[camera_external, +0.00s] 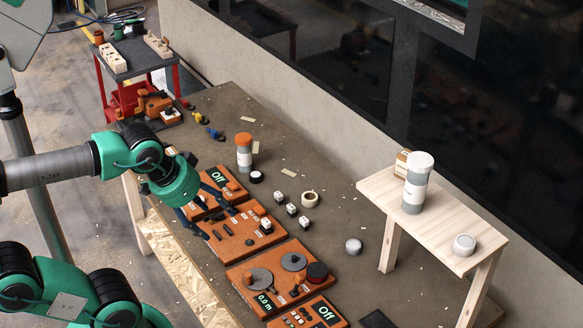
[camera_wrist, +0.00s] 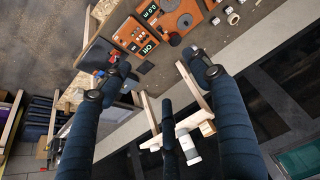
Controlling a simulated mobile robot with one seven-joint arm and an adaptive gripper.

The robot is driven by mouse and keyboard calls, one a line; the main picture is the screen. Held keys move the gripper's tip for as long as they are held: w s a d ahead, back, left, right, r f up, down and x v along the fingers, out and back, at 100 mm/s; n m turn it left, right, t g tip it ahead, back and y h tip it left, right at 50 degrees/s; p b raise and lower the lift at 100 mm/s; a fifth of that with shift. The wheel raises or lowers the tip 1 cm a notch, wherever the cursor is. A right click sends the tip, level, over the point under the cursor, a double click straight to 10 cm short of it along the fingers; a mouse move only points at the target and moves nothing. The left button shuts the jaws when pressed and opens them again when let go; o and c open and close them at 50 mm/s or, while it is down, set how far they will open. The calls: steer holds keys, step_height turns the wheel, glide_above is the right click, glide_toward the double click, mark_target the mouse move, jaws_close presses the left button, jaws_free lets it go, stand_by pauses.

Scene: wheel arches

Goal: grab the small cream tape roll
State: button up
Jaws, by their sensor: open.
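The small cream tape roll (camera_external: 309,199) lies flat on the brown workbench (camera_external: 330,235), to the right of several small white-topped blocks. In the wrist view a small pale ring near the top edge, right of centre, looks like the same roll (camera_wrist: 233,19). My gripper (camera_external: 205,207) is over the orange panels at the bench's left side, well to the left of the roll and apart from it.
Orange control panels (camera_external: 240,236) line the bench's near side. An orange-capped bottle (camera_external: 244,158) and a black-and-white round piece (camera_external: 256,177) stand behind the roll. A wooden stand (camera_external: 440,226) with a white-capped bottle (camera_external: 416,184) is at right. Bare bench lies right of the roll.

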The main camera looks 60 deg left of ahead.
steer(key=w+a+r+m+g+p, duration=0.1)
steer(key=w+a+r, duration=0.2)
steer(key=w, duration=0.6)
steer(key=w+a+r+g+p, duration=0.1)
steer(key=w+a+r, duration=0.1)
steer(key=w, duration=0.7)
steer(key=w+a+f+m+g+p, duration=0.15)
steer(key=w+a, duration=0.25)
steer(key=w, duration=0.4)
steer(key=w+a+f+n+t+p, duration=0.1)
steer(key=w+a+f, duration=0.25)
steer(key=w, duration=0.55)
steer(key=w+a+f+m+g+p, duration=0.1)
steer(key=w+a+f+m+g, duration=0.1)
steer(key=w+a+f, duration=1.05)
steer(key=w+a+f+p, duration=0.1)
steer(key=w+a+f, duration=0.2)
steer(key=f, duration=0.6)
steer(key=w+a+f+g+p, duration=0.1)
steer(key=w+a+f, duration=0.2)
steer(key=a+f, duration=0.4)
step_height(320, 180, down, 3)
steer(key=shift+w+f+m, duration=0.1)
steer(key=shift+w+m, duration=0.05)
steer(key=shift+m, duration=0.2)
